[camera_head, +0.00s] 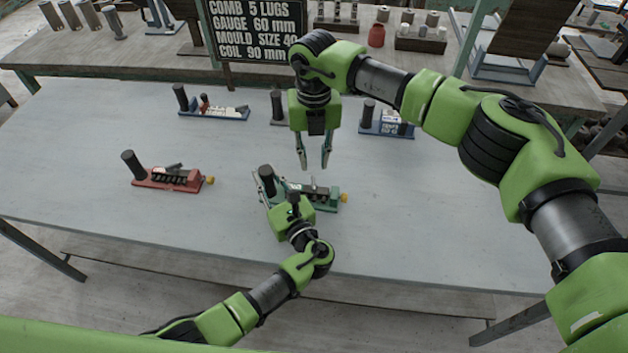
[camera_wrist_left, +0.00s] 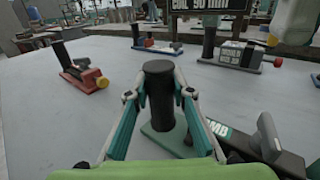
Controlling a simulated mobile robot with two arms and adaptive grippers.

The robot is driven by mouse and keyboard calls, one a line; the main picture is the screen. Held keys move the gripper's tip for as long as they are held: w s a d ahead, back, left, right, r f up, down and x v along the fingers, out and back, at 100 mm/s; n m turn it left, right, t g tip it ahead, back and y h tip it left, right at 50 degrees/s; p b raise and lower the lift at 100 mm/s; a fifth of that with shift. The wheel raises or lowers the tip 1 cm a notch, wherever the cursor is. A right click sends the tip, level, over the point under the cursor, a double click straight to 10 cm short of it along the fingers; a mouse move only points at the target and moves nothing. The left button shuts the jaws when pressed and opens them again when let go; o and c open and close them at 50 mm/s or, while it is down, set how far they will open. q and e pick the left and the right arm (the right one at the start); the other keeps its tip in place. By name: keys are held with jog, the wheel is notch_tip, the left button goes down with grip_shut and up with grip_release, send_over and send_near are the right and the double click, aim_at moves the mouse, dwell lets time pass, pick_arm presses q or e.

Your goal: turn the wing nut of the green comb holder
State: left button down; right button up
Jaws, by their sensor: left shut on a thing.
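The green comb holder (camera_head: 318,205) lies near the middle of the table's front part, with a black post at its left end. A small yellow wing nut (camera_head: 344,198) sits at its right end. My left gripper (camera_head: 267,182) is shut on the black post (camera_head: 266,172); the left wrist view shows its fingers on both sides of the upright post (camera_wrist_left: 159,97). The holder's right end is cut off in that view, so the nut is not seen there. My right gripper (camera_head: 313,163) is open and empty, pointing down above and behind the holder.
A red comb holder (camera_head: 168,184) with a yellow nut lies to the left. Blue holders (camera_head: 215,113) stand at the back left and back right (camera_head: 386,130), and another holder is partly hidden behind my right arm. A lettered board (camera_head: 255,30) stands behind. The table (camera_head: 430,220) is clear at right.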

aim_at(314, 185)
notch_tip(314, 185, down, 9)
dwell(0.3)
grip_shut()
